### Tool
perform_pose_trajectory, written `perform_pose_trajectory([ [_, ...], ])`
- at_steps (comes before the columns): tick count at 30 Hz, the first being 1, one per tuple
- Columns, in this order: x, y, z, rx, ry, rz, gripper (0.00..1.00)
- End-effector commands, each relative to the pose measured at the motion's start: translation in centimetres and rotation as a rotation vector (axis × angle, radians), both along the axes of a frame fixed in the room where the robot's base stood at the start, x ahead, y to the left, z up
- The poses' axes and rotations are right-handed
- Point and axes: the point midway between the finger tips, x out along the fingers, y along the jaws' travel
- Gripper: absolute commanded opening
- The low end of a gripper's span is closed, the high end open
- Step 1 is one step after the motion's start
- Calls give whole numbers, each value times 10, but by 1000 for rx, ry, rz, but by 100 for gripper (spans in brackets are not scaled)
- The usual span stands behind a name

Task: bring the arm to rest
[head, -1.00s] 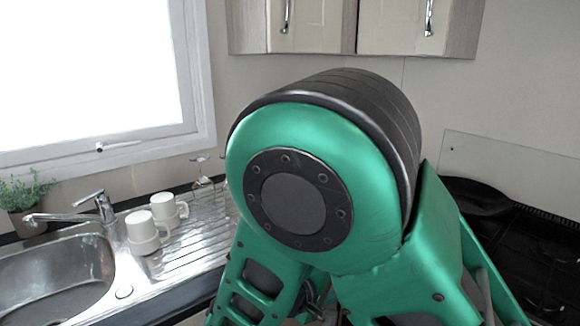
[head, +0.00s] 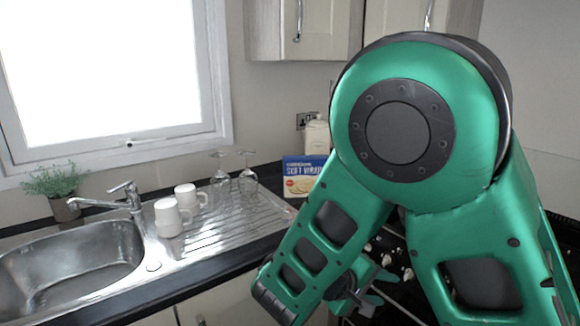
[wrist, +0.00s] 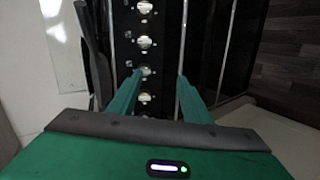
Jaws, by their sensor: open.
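My green arm is folded in front of the head camera and fills much of the right half of that view. In the wrist view my gripper (wrist: 157,82) is open, with its two green fingers apart and nothing between them. It is in front of the black cooker front, whose silver knobs (wrist: 145,42) show in a column between and beyond the fingers. In the head view the gripper is low and partly hidden behind my arm links.
A steel sink (head: 75,262) is at left, with two white mugs (head: 168,218) and upturned glasses (head: 247,180) on its drainer. A blue box (head: 303,172) stands behind. A plant (head: 58,188) is by the window. A wall cupboard (head: 305,25) hangs above.

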Motion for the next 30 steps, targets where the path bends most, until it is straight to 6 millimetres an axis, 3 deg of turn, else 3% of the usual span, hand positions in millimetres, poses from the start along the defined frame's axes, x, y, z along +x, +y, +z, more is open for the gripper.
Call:
perform_pose_trajectory([
  [8,-22,-68,8,163,56,-216,45],
  [12,-45,-106,13,283,87,-358,45],
  [18,-84,-149,23,457,111,-534,45],
  [24,-127,-177,36,628,109,-681,45],
  [30,-171,-193,52,792,81,-799,45],
])
